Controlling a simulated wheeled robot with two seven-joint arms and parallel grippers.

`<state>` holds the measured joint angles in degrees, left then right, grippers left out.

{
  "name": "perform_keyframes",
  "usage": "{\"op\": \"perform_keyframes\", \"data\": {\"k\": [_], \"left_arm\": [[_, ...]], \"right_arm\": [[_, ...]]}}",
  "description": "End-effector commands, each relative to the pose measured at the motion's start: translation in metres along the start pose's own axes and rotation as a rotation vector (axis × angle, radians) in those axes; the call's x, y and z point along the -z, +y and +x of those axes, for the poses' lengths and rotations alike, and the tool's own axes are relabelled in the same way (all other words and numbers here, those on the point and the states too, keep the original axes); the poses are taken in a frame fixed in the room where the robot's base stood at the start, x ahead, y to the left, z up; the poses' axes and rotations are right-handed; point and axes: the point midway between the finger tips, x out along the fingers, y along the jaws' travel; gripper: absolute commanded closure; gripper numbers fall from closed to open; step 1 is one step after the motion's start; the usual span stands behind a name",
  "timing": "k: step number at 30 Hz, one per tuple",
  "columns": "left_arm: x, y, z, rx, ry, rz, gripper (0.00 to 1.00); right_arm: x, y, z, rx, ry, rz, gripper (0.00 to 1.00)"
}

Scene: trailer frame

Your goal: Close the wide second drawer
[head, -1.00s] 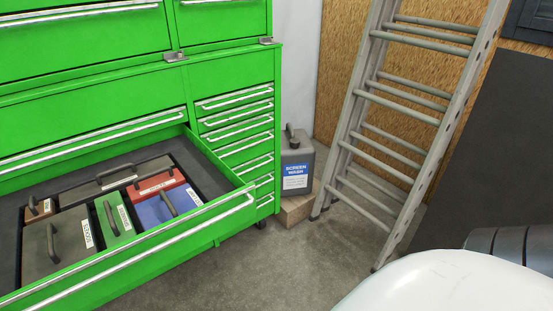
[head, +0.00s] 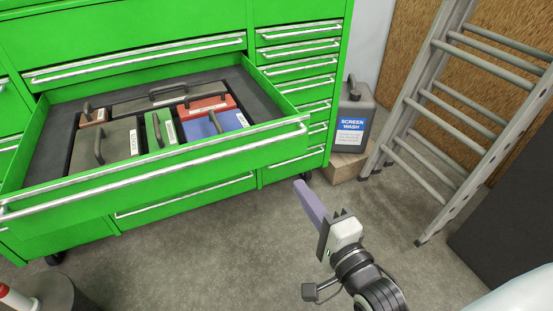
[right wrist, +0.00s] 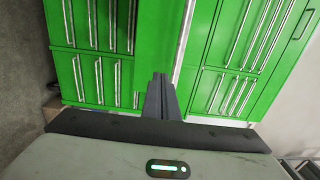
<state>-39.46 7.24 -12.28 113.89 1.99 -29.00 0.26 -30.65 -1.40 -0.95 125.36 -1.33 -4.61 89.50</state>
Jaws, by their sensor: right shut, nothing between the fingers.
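The wide second drawer (head: 160,179) of the green tool cabinet (head: 200,25) is pulled far out, with a long silver handle along its front. Inside lie several labelled cases in grey, green, red and blue. My right gripper (head: 301,187) is shut and empty, in front of the drawer's right end and apart from it in the picture. In the right wrist view its closed fingers (right wrist: 160,82) point at the green cabinet, which looks turned sideways there. My left gripper is not in view.
Narrow drawers (head: 298,70) on the cabinet's right side look shut. A grey screen wash canister (head: 351,118) stands on a block (head: 345,167). A ladder (head: 430,105) leans at the right. Bare floor (head: 210,250) lies before the cabinet. A dark round object (head: 55,293) sits at bottom left.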

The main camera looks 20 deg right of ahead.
Motion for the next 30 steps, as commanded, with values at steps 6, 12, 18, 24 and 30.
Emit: {"op": "perform_keyframes", "data": {"k": [6,12,18,24,30], "left_arm": [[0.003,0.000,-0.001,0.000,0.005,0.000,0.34],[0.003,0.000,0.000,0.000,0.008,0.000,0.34],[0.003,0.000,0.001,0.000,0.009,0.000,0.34],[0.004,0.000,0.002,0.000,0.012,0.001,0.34],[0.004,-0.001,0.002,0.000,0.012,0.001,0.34]], "right_arm": [[0.000,-0.002,0.032,0.005,0.000,0.004,1.00],[0.000,-0.002,0.075,0.003,0.000,0.002,1.00],[0.000,-0.001,0.112,0.000,-0.001,0.001,1.00],[0.000,0.000,0.132,-0.001,-0.001,0.002,1.00],[0.000,0.000,0.137,-0.002,-0.001,0.003,1.00]]}}
